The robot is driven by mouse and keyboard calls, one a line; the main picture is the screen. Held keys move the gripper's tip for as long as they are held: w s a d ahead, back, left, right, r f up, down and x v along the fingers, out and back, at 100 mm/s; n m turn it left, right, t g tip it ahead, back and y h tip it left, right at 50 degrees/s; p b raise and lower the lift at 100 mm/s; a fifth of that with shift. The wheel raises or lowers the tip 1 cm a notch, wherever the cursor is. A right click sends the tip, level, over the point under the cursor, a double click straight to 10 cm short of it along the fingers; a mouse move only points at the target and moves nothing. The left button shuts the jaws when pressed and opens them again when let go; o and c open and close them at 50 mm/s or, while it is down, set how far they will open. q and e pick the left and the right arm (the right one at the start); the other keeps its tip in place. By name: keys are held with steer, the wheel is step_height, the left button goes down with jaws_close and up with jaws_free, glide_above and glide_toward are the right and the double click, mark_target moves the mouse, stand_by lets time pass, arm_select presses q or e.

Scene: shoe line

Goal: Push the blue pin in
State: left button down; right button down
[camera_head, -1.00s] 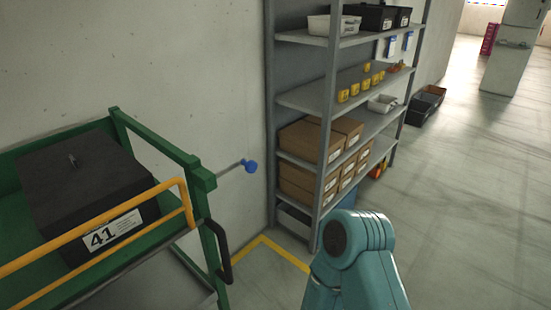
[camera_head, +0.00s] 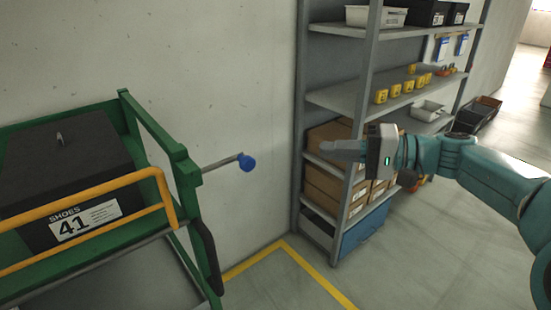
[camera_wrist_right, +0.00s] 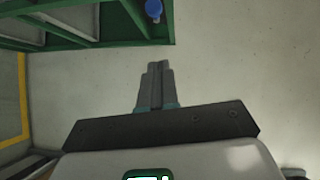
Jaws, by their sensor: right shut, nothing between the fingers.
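The blue pin (camera_head: 248,163) is a round blue knob on a thin grey rod that sticks out to the right from the corner post of the green cart (camera_head: 184,172). My right gripper (camera_head: 325,147) is shut and empty. It is to the right of the knob, pointing left towards it, with a clear gap between them. In the right wrist view the blue pin (camera_wrist_right: 154,9) is at the top edge, beyond the shut fingertips (camera_wrist_right: 158,64). My left gripper is not in view.
A black box labelled 41 (camera_head: 70,170) sits on the cart behind a yellow rail (camera_head: 110,188). A grey shelf rack (camera_head: 362,95) with cartons and bins stands behind my right gripper. A pale wall (camera_head: 220,70) lies behind the pin. Yellow tape (camera_head: 315,272) marks the floor.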

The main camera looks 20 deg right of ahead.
mark_target(248, 170)
steer(key=w+a+f+p, duration=0.1)
steer(key=w+a+p, duration=0.1)
steer(key=a, duration=0.9)
steer(key=shift+w+f, duration=0.35)
steer(key=shift+w, duration=0.4)
steer(key=shift+a, duration=0.1)
steer(key=a+b, duration=0.1)
steer(key=s+a+b, duration=0.1)
steer(key=a+b, duration=0.1)
steer(key=s+a+b, duration=0.1)
steer(key=a+b, duration=0.1)
